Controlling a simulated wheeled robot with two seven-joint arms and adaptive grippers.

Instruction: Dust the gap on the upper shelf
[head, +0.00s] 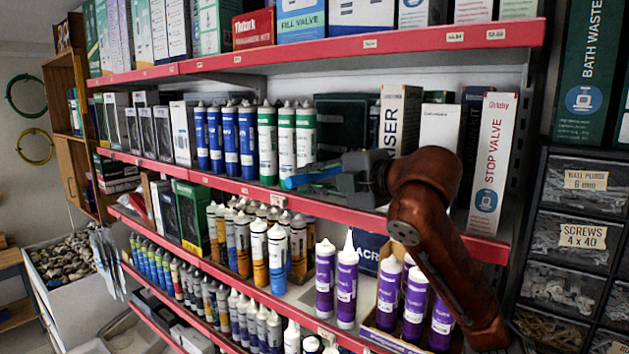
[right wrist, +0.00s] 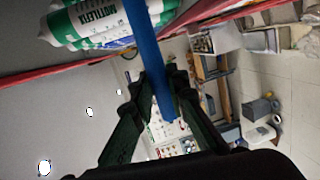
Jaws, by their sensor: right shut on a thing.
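My right gripper (head: 335,183) is shut on a blue stick-like handle (head: 308,178), which points left along the shelf front. The handle also shows between the fingers (right wrist: 160,88) in the right wrist view (right wrist: 148,55). Its far end and any dusting head cannot be made out. The gripper is at the front of the upper shelf (head: 232,184), before a gap between green-and-white tubes (head: 286,140) and a tall white box (head: 400,115). A dark box (head: 340,122) stands deeper in the gap. My arm hides part of the shelf. My left gripper is not in view.
Blue tubes (head: 231,135) stand left of the green ones; one green-and-white tube is close in the right wrist view (right wrist: 95,22). A "STOP VALVE" box (head: 490,165) stands right of my arm. Purple tubes (head: 347,280) are below. Drawers (head: 575,235) flank the right side.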

